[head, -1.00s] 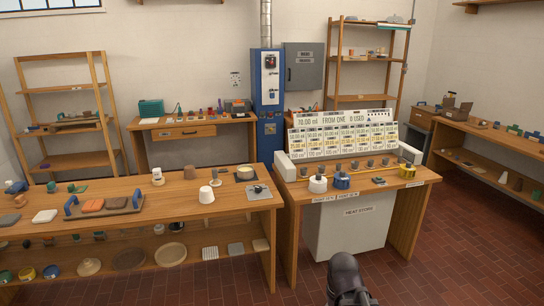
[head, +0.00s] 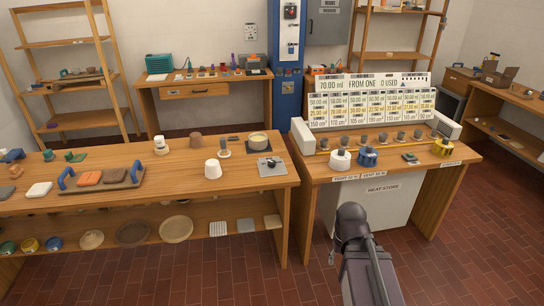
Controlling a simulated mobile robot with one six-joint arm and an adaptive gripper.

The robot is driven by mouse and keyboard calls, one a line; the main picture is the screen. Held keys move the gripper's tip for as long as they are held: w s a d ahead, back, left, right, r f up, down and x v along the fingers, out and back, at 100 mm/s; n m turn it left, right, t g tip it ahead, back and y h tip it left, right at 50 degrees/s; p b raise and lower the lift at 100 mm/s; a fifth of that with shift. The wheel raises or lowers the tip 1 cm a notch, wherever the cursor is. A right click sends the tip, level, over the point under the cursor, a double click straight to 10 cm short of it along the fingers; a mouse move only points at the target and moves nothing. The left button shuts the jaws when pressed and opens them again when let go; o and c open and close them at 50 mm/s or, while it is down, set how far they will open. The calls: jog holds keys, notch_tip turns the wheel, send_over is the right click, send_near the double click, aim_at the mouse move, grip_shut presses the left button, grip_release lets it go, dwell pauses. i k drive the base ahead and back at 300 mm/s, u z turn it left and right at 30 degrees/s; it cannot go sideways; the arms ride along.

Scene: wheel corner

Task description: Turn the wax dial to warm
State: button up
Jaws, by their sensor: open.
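A grey plate (head: 266,172) lies at the right end of the left wooden bench. A small black knob (head: 272,161) stands on it, and this looks like the wax dial. I cannot read its marks or its setting at this size. A pot with pale contents (head: 258,139), which may be the wax, stands on a dark square just behind the plate. A dark part of my arm rises at the bottom centre, right of the bench and well apart from the knob. My gripper's fingers cannot be made out.
A white cup (head: 213,170) stands left of the plate. A tray (head: 100,184) with blue handles sits farther left. Tiled floor (head: 190,280) is open in front.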

aim_at(271, 164)
jog(key=u, duration=0.25)
jog(key=i, duration=1.25)
jog(key=u, duration=0.2)
